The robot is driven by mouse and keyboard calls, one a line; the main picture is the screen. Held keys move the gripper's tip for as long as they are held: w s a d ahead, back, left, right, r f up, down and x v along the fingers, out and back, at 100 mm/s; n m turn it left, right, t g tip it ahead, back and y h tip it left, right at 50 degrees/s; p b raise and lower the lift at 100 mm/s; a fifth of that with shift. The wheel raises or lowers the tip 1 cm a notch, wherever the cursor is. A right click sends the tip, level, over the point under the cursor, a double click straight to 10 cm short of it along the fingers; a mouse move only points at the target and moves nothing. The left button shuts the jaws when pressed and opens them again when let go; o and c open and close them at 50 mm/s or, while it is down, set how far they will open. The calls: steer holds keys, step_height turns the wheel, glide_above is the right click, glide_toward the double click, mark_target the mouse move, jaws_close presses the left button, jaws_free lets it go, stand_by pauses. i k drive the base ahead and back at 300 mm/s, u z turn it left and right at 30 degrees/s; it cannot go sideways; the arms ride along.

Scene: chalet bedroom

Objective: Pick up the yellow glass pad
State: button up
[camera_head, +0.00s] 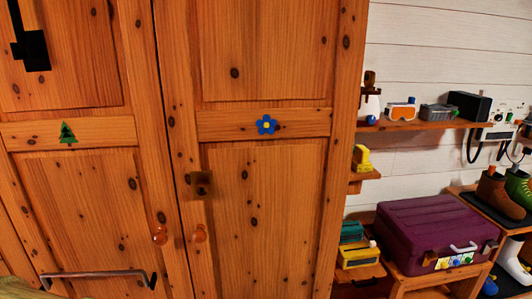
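No thing in view can be told for certain as the yellow glass pad. A small yellow item (361,158) sits on a small wooden corner shelf just right of the wardrobe. A larger yellow item (359,257) lies lower down, in front of a teal item (351,232), beside the purple case; both are too small to identify surely. My gripper is not in view.
A wooden wardrobe (265,215) with closed doors fills the left and middle. A metal bar (97,275) crosses its lower left. A purple case (430,225) rests on a wooden stand. A wall shelf (418,126) holds goggles (401,112) and boxes. Boots (493,190) stand right.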

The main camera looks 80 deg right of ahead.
mark_target(360, 164)
steer(key=z, duration=3.4)
steer(key=k, duration=0.5)
steer(key=z, duration=0.85)
steer(key=i, duration=0.75)
steer(key=u, duration=1.15)
